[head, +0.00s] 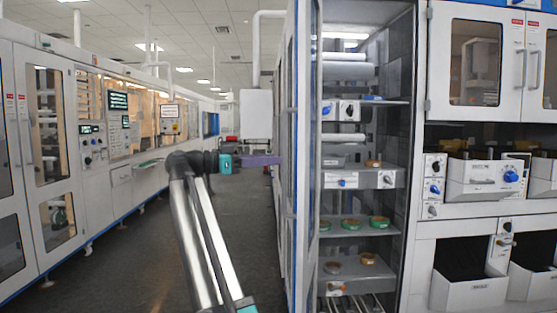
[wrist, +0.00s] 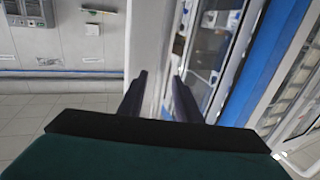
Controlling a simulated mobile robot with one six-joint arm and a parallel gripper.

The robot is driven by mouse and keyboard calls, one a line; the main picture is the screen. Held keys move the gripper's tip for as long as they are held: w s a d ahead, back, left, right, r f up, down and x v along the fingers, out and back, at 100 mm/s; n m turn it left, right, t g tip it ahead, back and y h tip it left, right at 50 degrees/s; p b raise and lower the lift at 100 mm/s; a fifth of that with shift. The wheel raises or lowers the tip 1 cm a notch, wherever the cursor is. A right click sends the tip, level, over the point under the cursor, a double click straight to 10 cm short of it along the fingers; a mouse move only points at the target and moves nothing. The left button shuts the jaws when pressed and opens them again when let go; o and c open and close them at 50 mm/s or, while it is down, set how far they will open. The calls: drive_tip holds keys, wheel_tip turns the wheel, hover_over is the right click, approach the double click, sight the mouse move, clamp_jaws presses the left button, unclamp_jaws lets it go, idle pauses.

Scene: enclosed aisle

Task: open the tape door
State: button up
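The tape door (head: 301,150) shows nearly edge-on in the head view, a tall white-framed panel with glazing. It stands swung out at the left side of the tape cabinet (head: 410,130), whose inside is exposed. Rolls of tape (head: 351,223) lie on its shelves. My gripper (head: 279,160) is at the outer, left side of the door, about mid-height. In the wrist view, my gripper's two dark fingers (wrist: 158,85) are apart, with a white upright panel edge (wrist: 150,50) seen beyond the gap. Whether they touch the door is unclear.
A row of white machines (head: 90,140) lines the aisle's left side. The dark floor (head: 150,240) between is clear. Right of the cabinet are shelves with white bins (head: 475,185) below a windowed upper cabinet (head: 475,60). A white box (head: 257,115) hangs beyond my gripper.

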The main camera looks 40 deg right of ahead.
drive_tip(key=v, duration=0.8)
drive_tip(key=shift+a, duration=0.2)
drive_tip(key=shift+p, duration=0.3)
